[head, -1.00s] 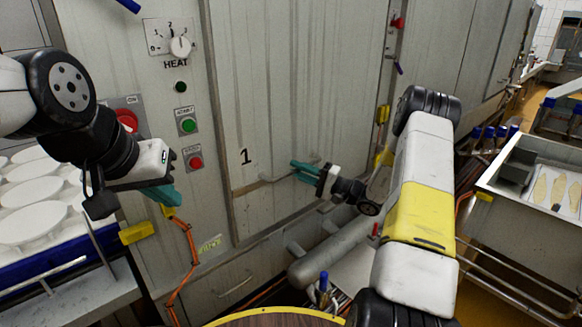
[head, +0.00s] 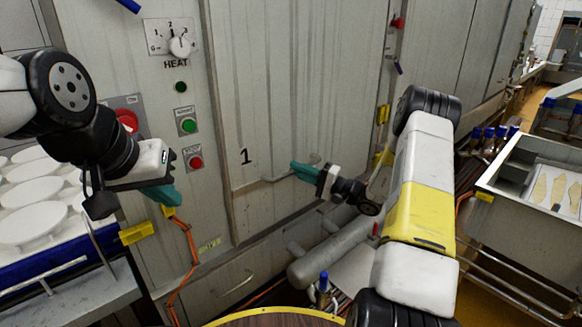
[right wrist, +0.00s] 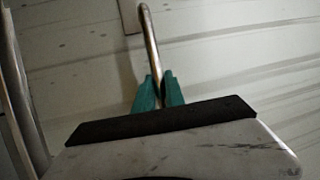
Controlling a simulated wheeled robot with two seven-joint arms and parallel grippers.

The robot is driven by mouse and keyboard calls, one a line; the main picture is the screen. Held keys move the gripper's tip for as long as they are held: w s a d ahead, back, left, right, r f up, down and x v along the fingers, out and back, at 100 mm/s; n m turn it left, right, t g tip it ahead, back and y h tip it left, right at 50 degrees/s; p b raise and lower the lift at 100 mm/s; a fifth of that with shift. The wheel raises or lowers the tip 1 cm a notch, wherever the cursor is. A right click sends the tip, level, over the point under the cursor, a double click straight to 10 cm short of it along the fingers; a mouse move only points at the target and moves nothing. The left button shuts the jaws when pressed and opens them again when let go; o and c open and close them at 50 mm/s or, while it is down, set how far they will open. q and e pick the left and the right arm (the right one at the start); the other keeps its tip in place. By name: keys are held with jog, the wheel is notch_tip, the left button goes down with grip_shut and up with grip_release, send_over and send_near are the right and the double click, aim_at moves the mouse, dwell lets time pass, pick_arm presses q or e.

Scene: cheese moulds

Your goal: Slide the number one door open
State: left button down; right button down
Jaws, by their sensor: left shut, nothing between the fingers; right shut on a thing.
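The number one door (head: 300,90) is a tall grey ribbed panel marked with a black 1. Its left edge sits against the control panel's frame. A thin bar handle (head: 273,180) runs across its lower part. The handle also shows in the right wrist view (right wrist: 150,45), rising from between the green fingers. My right gripper (head: 296,167) is shut on the handle; its fingers (right wrist: 158,92) hide the gripped part. My left gripper (head: 172,200) is shut and empty, in front of the control panel, left of the door.
The control panel has a heat dial (head: 180,46), a green button (head: 188,125) and a red button (head: 195,162). White moulds (head: 30,190) lie in a blue tray at the left. A grey pipe (head: 320,265) runs below the door. A metal cart (head: 515,215) stands at the right.

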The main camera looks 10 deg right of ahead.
dwell(0.6)
notch_tip(320, 180, up, 50)
jog(key=shift+f, duration=0.15)
jog(key=c, duration=1.4)
grip_release()
jog(key=shift+f, duration=0.1)
jog(key=v, duration=0.7)
jog(key=shift+s+d, duration=0.2)
jog(key=shift+d, duration=0.15)
jog(key=shift+f, duration=0.1)
